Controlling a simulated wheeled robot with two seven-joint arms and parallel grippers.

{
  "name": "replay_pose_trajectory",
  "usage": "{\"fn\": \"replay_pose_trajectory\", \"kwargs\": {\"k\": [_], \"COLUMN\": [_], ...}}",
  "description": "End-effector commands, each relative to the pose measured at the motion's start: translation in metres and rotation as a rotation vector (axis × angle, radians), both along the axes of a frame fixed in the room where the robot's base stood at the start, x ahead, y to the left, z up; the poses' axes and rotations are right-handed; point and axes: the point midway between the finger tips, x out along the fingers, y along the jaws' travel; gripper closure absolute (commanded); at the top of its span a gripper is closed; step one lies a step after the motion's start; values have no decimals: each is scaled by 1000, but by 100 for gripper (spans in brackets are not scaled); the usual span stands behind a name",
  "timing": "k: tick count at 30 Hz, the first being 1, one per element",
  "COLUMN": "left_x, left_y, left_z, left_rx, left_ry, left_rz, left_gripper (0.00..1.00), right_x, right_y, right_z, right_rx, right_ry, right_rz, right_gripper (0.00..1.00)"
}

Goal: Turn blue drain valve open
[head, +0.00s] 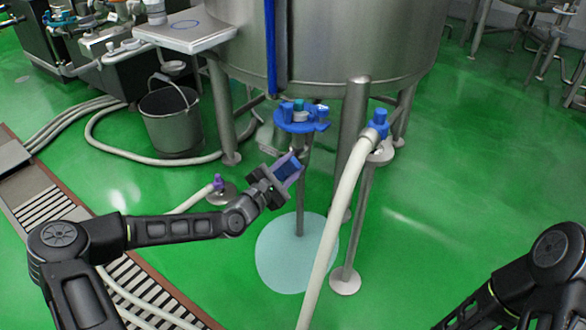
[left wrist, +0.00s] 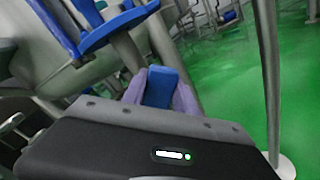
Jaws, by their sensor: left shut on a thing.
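My left gripper (head: 288,170) is shut on a blue block-shaped handle (head: 287,165), which I take for the blue drain valve's handle. In the left wrist view the blue handle (left wrist: 160,86) sits between the two greyish-purple finger pads. Just above and behind it in the head view is a blue fitting (head: 300,124) with several lobes, under the steel tank. How the handle joins the pipe is hidden by the gripper. My right arm shows at the lower right, but its gripper is out of view.
A vertical pipe (head: 301,190) drops from the fitting to a pale puddle-like disc (head: 280,262) on the green floor. A white hose (head: 335,215) with a blue coupling (head: 379,121) runs close on the right. A steel bucket (head: 172,122) stands left. Open floor lies right.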

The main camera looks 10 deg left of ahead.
Motion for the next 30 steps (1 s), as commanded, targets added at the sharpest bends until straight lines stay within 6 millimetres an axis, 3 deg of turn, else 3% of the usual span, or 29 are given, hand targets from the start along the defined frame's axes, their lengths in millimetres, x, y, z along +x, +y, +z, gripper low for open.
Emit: {"fn": "replay_pose_trajectory", "kwargs": {"k": [18, 30], "left_x": [10, 13], "left_y": [26, 34], "left_z": [12, 13], "left_rx": [-523, -678], "left_ry": [207, 271], "left_rz": [1, 0], "left_gripper": [100, 100], "right_x": [2, 2], "right_y": [0, 0], "right_z": [-10, -9], "right_rx": [0, 0], "right_ry": [-5, -4], "right_rz": [-3, -2], "right_gripper": [64, 64]}}
